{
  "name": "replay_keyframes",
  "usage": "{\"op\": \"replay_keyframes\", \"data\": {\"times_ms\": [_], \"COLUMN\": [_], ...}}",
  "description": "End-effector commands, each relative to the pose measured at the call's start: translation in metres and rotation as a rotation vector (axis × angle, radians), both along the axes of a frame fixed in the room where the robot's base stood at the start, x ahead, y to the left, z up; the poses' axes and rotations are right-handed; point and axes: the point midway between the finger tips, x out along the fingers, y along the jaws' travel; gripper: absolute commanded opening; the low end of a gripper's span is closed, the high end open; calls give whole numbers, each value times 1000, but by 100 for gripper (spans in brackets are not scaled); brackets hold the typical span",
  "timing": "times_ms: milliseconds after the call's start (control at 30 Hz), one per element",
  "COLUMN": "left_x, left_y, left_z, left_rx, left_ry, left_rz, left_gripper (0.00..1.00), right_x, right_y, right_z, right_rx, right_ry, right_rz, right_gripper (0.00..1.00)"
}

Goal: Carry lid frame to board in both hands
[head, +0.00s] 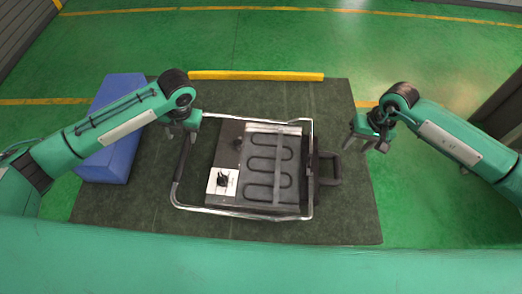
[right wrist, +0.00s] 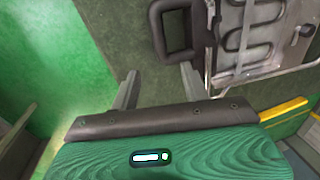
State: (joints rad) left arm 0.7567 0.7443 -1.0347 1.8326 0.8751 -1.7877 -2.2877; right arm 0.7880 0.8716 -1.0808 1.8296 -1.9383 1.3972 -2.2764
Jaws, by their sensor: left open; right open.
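The lid frame (head: 313,135), a silver tube rectangle, lies around a dark board (head: 228,145) with a looped heating element and a white switch plate. Whether the frame rests on the board or the mat is unclear. My left gripper (head: 180,134) is open above the frame's upper left corner, near the black grip on its left side; contact cannot be told. My right gripper (head: 367,146) is open and empty, to the right of the black handle (head: 337,168). In the right wrist view this handle (right wrist: 154,30) lies beyond the open fingers (right wrist: 160,85), apart from them.
The board and frame are over a dark mat (head: 345,215) on a green floor. A blue block (head: 107,160) lies at the left, partly behind my left arm. A yellow bar (head: 257,76) lies along the mat's far edge. The mat's right part is clear.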

Motion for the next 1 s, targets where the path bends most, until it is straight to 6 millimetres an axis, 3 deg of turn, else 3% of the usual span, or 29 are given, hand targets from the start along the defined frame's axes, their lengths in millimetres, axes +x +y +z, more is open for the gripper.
{"op": "replay_keyframes", "data": {"times_ms": [467, 1000], "left_x": [0, -1], "left_y": [1, 20], "left_z": [-7, -101], "left_rx": [0, 1], "left_ry": [2, 4], "left_rz": [-2, 1], "left_gripper": [51, 51], "right_x": [0, -1], "right_y": [1, 20], "right_z": [-7, -102], "right_rx": [-3, -1], "right_ry": [2, 4], "right_rz": [1, 1], "right_gripper": [46, 46]}}
